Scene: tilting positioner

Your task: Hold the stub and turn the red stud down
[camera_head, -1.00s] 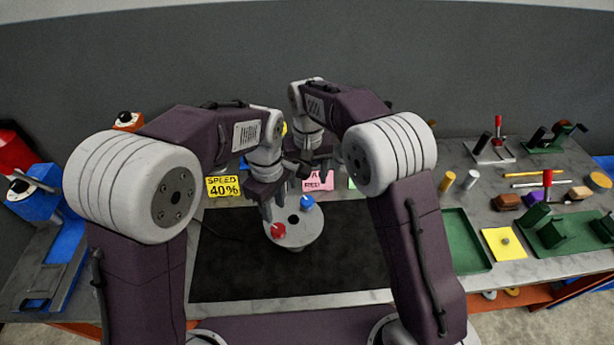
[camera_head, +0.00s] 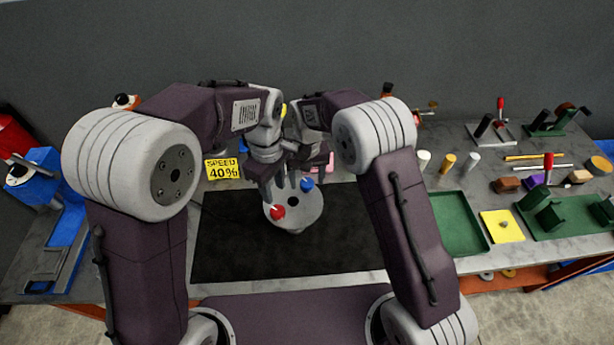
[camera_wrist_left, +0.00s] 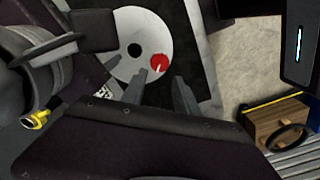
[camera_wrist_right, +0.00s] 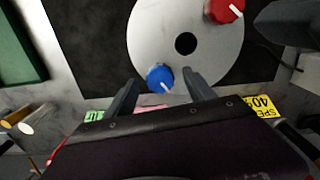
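A pale round disc (camera_head: 297,222) carries a red stud (camera_head: 277,212) at its front left and a blue stud (camera_head: 307,185) at its far right. Both studs have a white pointer line. A dark round spot (camera_wrist_right: 186,44) lies in the middle of the disc. My left gripper (camera_wrist_left: 160,76) is open, its fingertips spread just short of the red stud (camera_wrist_left: 159,62). My right gripper (camera_wrist_right: 161,82) is open, with the blue stud (camera_wrist_right: 160,78) between its fingertips. I cannot tell whether either touches a stud. No part is labelled as the stub.
The disc stands over a black mat (camera_head: 235,245). A yellow "SPEED 40%" sign (camera_head: 222,169) stands behind at left. A green tray (camera_head: 457,222), a yellow plate (camera_head: 502,226) and several small parts lie at right. A blue fixture (camera_head: 40,180) stands at far left. My wrists are close together.

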